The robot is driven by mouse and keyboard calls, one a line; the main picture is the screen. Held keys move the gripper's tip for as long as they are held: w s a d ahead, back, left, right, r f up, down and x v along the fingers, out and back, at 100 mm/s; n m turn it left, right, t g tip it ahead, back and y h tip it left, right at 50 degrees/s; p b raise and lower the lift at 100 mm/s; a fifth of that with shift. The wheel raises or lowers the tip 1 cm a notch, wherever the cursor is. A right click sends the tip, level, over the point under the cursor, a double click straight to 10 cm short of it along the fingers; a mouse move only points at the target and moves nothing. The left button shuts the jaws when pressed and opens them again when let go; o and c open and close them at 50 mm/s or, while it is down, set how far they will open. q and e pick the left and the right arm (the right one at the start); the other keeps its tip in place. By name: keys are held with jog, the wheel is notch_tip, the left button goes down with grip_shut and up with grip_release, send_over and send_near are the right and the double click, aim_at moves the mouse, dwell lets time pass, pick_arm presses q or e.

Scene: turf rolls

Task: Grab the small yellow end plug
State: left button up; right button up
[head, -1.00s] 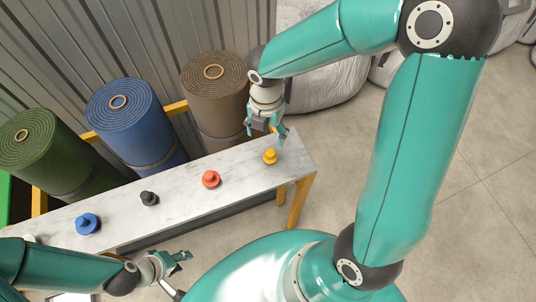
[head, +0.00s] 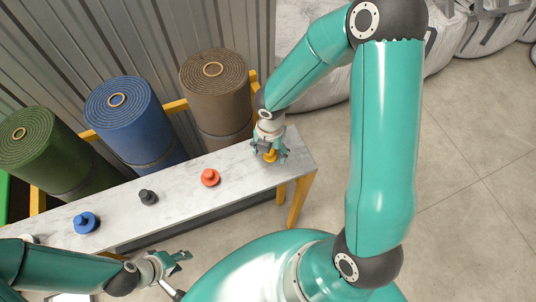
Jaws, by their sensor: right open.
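The small yellow end plug (head: 270,156) sits on the right end of the marble-topped bench (head: 182,191). My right gripper (head: 269,155) is open right at the plug, with its fingers on either side of it; I cannot tell whether they touch it. The fingers hide part of the plug. My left gripper (head: 181,261) is in front of the bench at the lower left, empty, with its fingers apart.
An orange plug (head: 210,177), a black plug (head: 148,197) and a blue plug (head: 86,222) stand along the bench. Green (head: 40,150), blue (head: 134,122) and brown (head: 216,95) rolls stand behind it. Floor to the right is clear.

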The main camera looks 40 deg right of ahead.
jog(key=c, duration=1.2)
jog(key=shift+r, duration=0.15)
